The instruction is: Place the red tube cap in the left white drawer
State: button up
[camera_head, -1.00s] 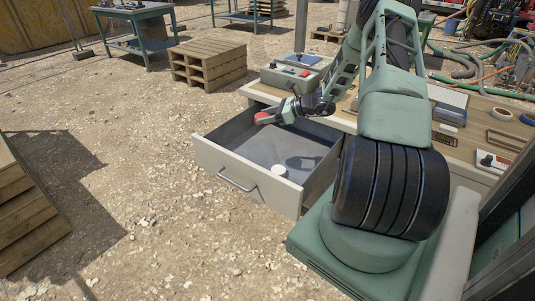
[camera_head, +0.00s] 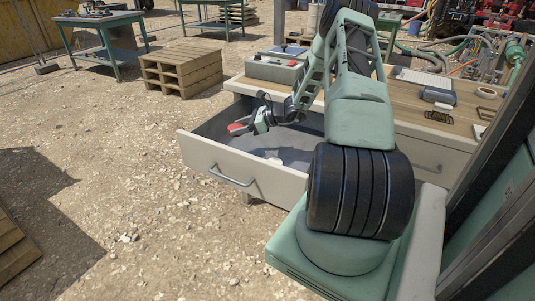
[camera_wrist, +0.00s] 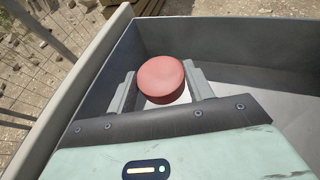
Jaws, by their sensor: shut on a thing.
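The red tube cap (camera_wrist: 161,79) is round and held between the two fingers of my gripper (camera_wrist: 163,88) in the wrist view. In the head view the red cap (camera_head: 236,129) shows at the tip of my gripper (camera_head: 241,128), over the left part of the open white drawer (camera_head: 228,167). The drawer's grey inside (camera_wrist: 235,45) lies below and around the cap in the wrist view.
The drawer is pulled out from a wooden-topped bench (camera_head: 405,105). A grey control box (camera_head: 276,67) stands on the bench's left end. A pallet stack (camera_head: 181,68) stands behind on gravel. Open ground lies left of the drawer.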

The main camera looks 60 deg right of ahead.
notch_tip(320, 180, down, 10)
jog(key=shift+f, duration=0.1)
dwell(0.4)
jog(key=shift+f, duration=0.1)
jog(key=shift+f+b, duration=0.15)
jog(key=shift+b, duration=0.15)
jog(key=o, duration=0.9)
jog(key=shift+o, duration=0.2)
jog(key=shift+r, duration=0.25)
jog(key=v, duration=0.7)
jog(key=shift+s+d+r, duration=0.1)
jog(key=shift+s, duration=0.1)
